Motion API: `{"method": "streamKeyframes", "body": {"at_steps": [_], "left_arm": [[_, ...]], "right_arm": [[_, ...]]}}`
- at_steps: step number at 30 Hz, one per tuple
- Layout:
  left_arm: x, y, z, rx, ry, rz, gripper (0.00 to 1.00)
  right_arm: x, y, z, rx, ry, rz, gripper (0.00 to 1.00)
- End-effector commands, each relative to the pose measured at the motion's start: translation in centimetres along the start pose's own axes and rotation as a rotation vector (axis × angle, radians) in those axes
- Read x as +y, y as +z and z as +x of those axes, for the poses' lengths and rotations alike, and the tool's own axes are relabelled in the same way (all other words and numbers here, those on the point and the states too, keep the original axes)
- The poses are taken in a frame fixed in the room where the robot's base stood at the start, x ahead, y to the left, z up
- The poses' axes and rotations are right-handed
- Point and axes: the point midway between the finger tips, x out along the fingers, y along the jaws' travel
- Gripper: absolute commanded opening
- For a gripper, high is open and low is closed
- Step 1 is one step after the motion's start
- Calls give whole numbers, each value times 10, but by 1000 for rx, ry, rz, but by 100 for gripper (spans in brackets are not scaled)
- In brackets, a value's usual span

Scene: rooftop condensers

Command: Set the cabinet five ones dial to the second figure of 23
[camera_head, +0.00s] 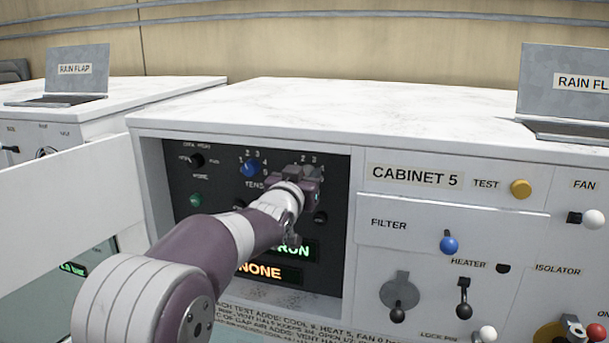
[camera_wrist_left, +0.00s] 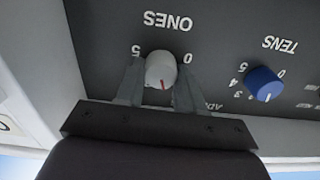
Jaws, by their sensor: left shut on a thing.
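My left gripper (camera_wrist_left: 158,88) is shut on the dial, one finger on each side. In the head view my left gripper (camera_head: 308,182) covers the dial, with a few figures showing above it. My right gripper is not in view.
The blue tens dial (camera_head: 250,168) sits just left of my gripper. A green button (camera_head: 196,200) and lit displays (camera_head: 262,272) share the recessed panel. The CABINET 5 label (camera_head: 415,178) is to the right. An open white door (camera_head: 75,195) stands at the left.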

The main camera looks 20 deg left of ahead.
Motion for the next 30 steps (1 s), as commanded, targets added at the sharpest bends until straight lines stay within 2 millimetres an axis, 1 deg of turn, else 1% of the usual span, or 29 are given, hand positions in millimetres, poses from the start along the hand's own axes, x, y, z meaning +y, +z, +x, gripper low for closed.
{"method": "streamKeyframes", "body": {"at_steps": [1, 5, 9, 15, 24, 30], "left_arm": [[0, 2, 0, 5, 0, 15, 7], [0, 4, 0, 7, -1, 88, 7], [1, 4, 0, 9, -1, 197, 7], [1, 2, 0, 8, -1, 370, 7], [1, -2, 0, 8, -2, 591, 7], [0, -4, 0, 10, -3, 687, 7]], "right_arm": [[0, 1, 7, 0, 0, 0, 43], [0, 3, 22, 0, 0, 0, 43], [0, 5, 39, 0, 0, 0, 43], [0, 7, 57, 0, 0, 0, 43], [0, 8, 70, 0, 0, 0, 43], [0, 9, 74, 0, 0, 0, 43]]}}
